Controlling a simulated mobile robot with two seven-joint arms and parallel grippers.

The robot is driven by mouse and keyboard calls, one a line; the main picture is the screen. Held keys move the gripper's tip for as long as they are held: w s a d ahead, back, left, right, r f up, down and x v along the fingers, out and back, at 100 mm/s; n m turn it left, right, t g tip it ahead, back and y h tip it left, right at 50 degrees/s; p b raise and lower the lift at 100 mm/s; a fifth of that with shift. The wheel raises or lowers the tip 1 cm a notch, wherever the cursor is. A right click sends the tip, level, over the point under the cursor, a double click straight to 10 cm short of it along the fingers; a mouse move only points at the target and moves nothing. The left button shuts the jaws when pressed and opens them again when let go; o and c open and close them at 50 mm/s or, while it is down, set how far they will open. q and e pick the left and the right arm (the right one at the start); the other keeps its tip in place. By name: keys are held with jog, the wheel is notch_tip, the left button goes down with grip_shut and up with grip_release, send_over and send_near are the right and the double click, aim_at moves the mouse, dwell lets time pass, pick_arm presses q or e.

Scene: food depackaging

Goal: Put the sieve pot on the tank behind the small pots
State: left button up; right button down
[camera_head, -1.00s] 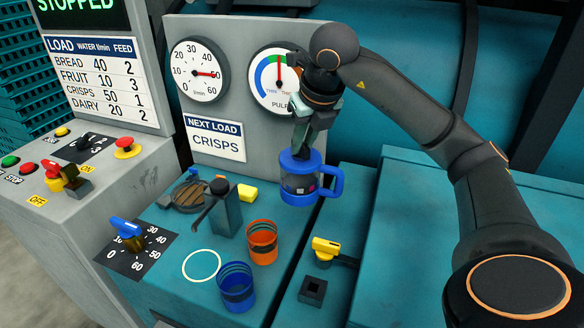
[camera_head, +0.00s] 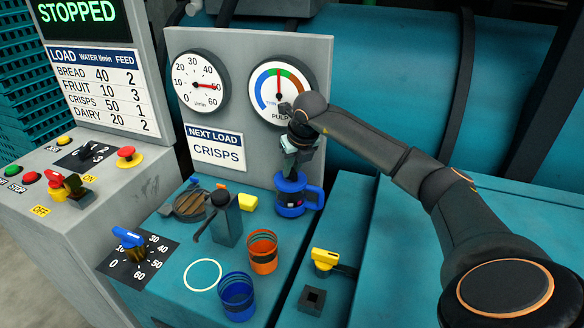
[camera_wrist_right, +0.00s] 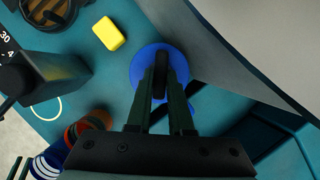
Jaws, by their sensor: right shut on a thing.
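The sieve pot (camera_head: 290,197) is a blue pot with a blue side handle on its right. It is upright at the back right of the teal tank top (camera_head: 178,285), in front of the gauge panel. My right gripper (camera_head: 296,165) comes down from above and is shut on the pot at its top. In the right wrist view the fingers (camera_wrist_right: 162,85) cover the middle of the blue pot (camera_wrist_right: 143,62). I cannot tell whether its base touches the tank. The small orange pot (camera_head: 262,252) and small blue pot (camera_head: 237,297) stand nearer, towards the front. My left gripper is not in view.
A grey block with a dark lever (camera_head: 226,220), a round strainer (camera_head: 190,204) and a yellow block (camera_head: 247,202) are left of the pot. A yellow-handled valve (camera_head: 325,259) is at front right. A white ring (camera_head: 202,275) marks bare tank top beside the small pots.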

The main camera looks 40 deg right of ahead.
jog(key=shift+f, duration=0.2)
jog(key=shift+f, duration=0.15)
jog(key=c, duration=0.8)
grip_release()
jog(key=shift+f, duration=0.1)
jog(key=shift+s+r, duration=0.15)
jog(key=shift+r, duration=0.55)
jog(key=v, duration=1.1)
jog(key=shift+s+a, duration=0.1)
jog(key=shift+s, duration=0.05)
